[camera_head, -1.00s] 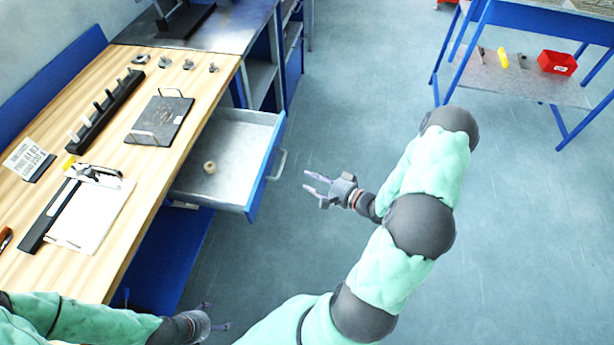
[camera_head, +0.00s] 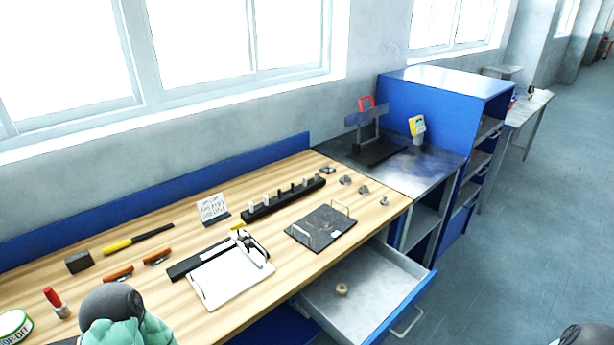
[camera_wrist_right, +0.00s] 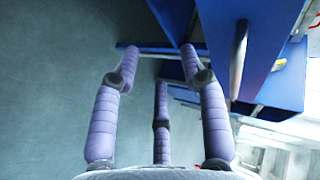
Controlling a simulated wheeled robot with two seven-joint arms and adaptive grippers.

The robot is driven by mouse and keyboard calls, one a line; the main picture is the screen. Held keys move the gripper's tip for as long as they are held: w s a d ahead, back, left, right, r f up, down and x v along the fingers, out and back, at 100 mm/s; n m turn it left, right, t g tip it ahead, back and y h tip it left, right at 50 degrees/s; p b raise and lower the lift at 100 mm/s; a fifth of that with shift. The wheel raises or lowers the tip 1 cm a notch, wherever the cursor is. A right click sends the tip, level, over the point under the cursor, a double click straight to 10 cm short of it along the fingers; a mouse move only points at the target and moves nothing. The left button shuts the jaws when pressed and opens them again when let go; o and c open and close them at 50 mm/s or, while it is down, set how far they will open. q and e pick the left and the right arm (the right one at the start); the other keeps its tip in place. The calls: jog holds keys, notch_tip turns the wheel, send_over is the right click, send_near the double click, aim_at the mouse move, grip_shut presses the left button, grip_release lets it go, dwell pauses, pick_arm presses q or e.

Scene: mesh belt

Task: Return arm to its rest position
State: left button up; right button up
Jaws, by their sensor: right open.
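My right gripper (camera_wrist_right: 155,75) shows in the right wrist view with its purple fingers spread apart and nothing between them. Behind the fingers are grey floor and blue furniture panels. In the head view my right gripper is out of frame; only a dark rounded part of an arm of mine shows at the bottom right edge. At the bottom left, a green-sleeved arm link of mine with a dark joint rises in front of the bench. My left gripper is not in view.
The wooden bench (camera_head: 60,300) carries a clipboard (camera_head: 232,280), a black peg rack (camera_head: 284,201), a black tray (camera_head: 321,227) and tools. Its drawer (camera_head: 385,295) stands open with a small round tan part (camera_head: 342,289) inside. Open floor (camera_head: 530,240) lies to the right.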

jog(key=s+a+f+n+g, duration=0.2)
jog(key=a+f+g, duration=0.1)
jog(key=a, duration=0.3)
jog(key=s+a+f+n+g, duration=0.2)
jog(key=a+f, duration=0.2)
jog(key=a, duration=0.2)
jog(key=s+a+f+n+g, duration=0.2)
jog(key=s+a+n+g, duration=0.3)
jog(key=s+a, duration=0.4)
jog(key=shift+s+a+f+g, duration=0.15)
jog(key=shift+s+f+g, duration=0.15)
jog(key=shift+s+g, duration=0.55)
